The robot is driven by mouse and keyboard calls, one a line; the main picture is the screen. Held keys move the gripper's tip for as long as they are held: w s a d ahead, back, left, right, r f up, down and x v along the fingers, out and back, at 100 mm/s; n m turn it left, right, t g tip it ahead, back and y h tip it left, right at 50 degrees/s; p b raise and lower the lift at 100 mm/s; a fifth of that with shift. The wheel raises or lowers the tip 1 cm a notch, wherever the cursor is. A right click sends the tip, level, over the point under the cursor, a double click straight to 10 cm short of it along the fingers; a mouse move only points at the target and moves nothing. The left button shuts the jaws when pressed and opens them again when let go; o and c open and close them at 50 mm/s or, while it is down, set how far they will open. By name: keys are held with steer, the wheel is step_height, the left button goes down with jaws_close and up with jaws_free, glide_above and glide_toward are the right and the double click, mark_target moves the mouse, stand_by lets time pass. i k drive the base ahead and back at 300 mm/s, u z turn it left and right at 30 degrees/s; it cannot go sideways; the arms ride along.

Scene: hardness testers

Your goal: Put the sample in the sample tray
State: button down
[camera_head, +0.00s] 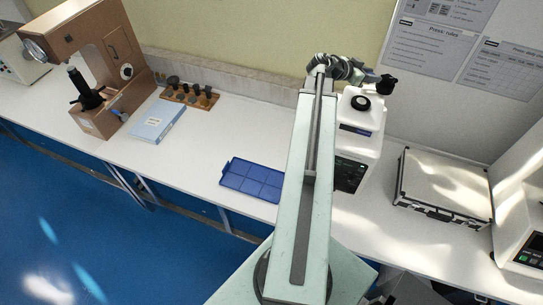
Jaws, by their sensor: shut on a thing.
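The blue sample tray (249,177) lies flat on the white bench left of my arm, near the front edge. It is divided into several shallow compartments. Those in view look empty, and my arm hides its right end. My gripper (378,80) is at the far end of my outstretched arm, above and behind the white tester, far from the tray. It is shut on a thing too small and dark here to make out. I cannot tell whether this is the sample, and I see no sample elsewhere.
The white tester (363,118) stands right of my arm. A silver case (444,188) lies farther right, beside another machine (523,235). At left are a brown tester (95,65), a blue book (157,121) and a wooden rack (190,95). The bench behind the tray is clear.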

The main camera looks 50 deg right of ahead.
mark_target(258, 174)
steer(key=k, duration=0.5)
steer(key=u, duration=1.5)
steer(key=k, duration=0.7)
steer(key=u, duration=0.3)
